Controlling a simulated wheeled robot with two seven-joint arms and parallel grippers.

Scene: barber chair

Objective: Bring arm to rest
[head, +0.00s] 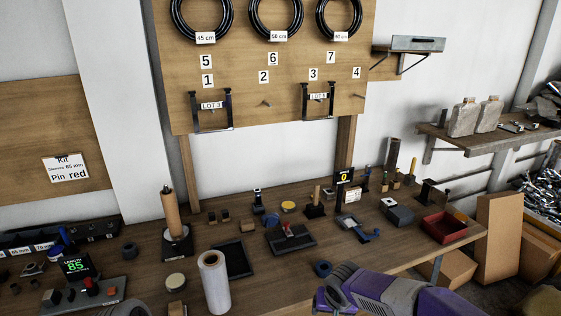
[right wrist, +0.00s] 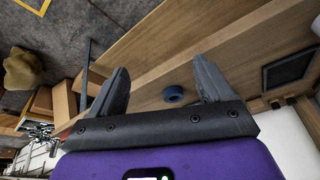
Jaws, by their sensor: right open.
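My right gripper (right wrist: 160,64) is open in the right wrist view, its two dark fingers spread wide with nothing held between them. A blue ring-shaped roll (right wrist: 174,94) lies on the wooden workbench (right wrist: 145,75) and shows in the gap between the fingers, beyond them. In the head view my purple and grey right arm (head: 400,294) reaches in at the bottom, over the bench's front edge, close to the blue roll (head: 322,268).
A white roll (head: 215,283), a brown roll on a post (head: 171,212), a black tray (head: 232,259) and a red bin (head: 444,227) stand on the bench. Cardboard boxes (head: 497,235) stand on the floor at right. A pegboard (head: 262,75) hangs above.

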